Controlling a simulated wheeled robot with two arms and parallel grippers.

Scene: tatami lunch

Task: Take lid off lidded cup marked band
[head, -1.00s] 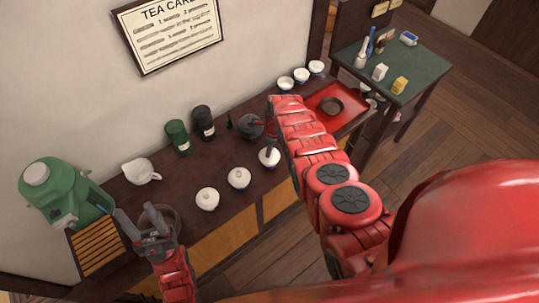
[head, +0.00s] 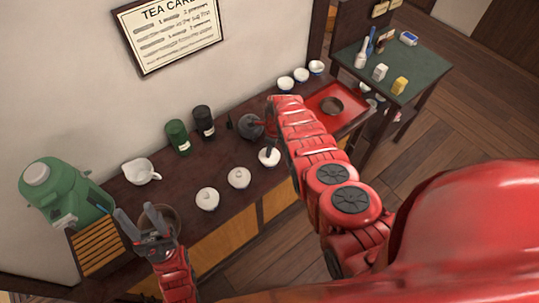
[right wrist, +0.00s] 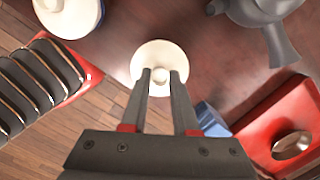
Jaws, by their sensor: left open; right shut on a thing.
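Three white lidded cups stand in a row along the counter's front: a left one (head: 207,201), a middle one (head: 239,179) and a right one (head: 269,159). Band marks are too small to tell in the head view. My right gripper (head: 270,148) is at the right cup, pointing down. In the right wrist view its fingers (right wrist: 160,78) are shut on the knob of the round white lid (right wrist: 158,52). I cannot tell whether the lid still touches its cup. Another lidded cup with a blue edge (right wrist: 97,22) shows there. My left gripper (head: 147,228) is open, near a brown bowl.
A dark teapot (head: 250,127) stands behind the right cup. A red tray (head: 348,112) with a brown dish lies to the right. Green (head: 178,138) and black (head: 203,121) canisters, a white pitcher (head: 141,171) and a green dispenser (head: 62,190) stand further left.

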